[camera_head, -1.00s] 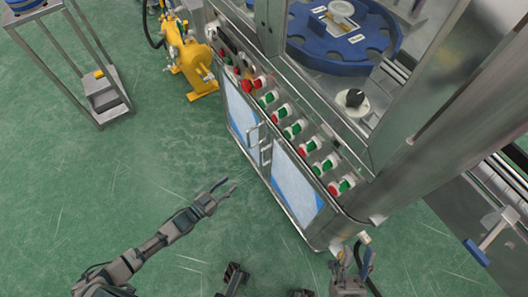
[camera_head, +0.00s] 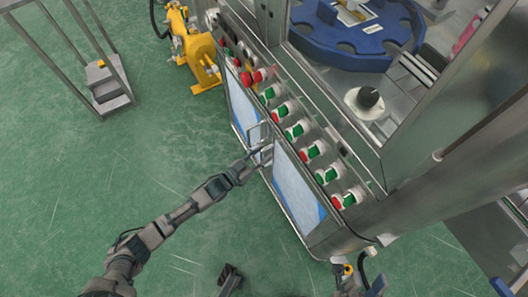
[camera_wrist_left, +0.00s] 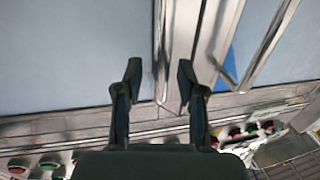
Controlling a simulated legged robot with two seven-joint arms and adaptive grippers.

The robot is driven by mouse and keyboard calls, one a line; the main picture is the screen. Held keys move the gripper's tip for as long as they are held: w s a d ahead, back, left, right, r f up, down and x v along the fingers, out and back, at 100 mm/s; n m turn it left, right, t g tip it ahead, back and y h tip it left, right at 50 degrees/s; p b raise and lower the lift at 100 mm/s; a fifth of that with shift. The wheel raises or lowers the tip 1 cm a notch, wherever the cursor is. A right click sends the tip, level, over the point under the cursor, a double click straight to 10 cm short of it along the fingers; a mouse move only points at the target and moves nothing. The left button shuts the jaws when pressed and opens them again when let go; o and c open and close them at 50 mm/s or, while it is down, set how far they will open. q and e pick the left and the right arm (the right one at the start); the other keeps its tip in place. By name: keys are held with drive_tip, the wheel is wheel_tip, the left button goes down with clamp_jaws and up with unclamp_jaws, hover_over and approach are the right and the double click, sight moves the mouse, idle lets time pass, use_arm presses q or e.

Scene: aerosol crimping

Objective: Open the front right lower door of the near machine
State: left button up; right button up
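The near machine's front right lower door (camera_head: 298,190) is a pale blue-white panel in a metal frame and looks closed. The left lower door (camera_head: 242,108) stands beside it. Upright metal handles (camera_head: 255,132) sit where the two doors meet. My left gripper (camera_head: 258,157) is at the right door's handle side. In the left wrist view its fingers (camera_wrist_left: 160,75) are apart, with a vertical metal bar or door edge (camera_wrist_left: 163,45) between them in the picture; contact cannot be told. My right gripper (camera_head: 365,278) is low at the machine's near corner, partly cut off, its finger state unclear.
A row of red and green buttons (camera_head: 295,130) runs above the doors. A blue rotary table (camera_head: 350,45) sits on top. A yellow device (camera_head: 200,60) stands at the far end, and a metal cart (camera_head: 110,90) at left. Green floor before the doors is clear.

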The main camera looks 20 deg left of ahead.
use_arm(q)
drive_tip(key=shift+w+d, duration=0.1)
drive_tip(key=shift+w, duration=0.05)
clamp_jaws()
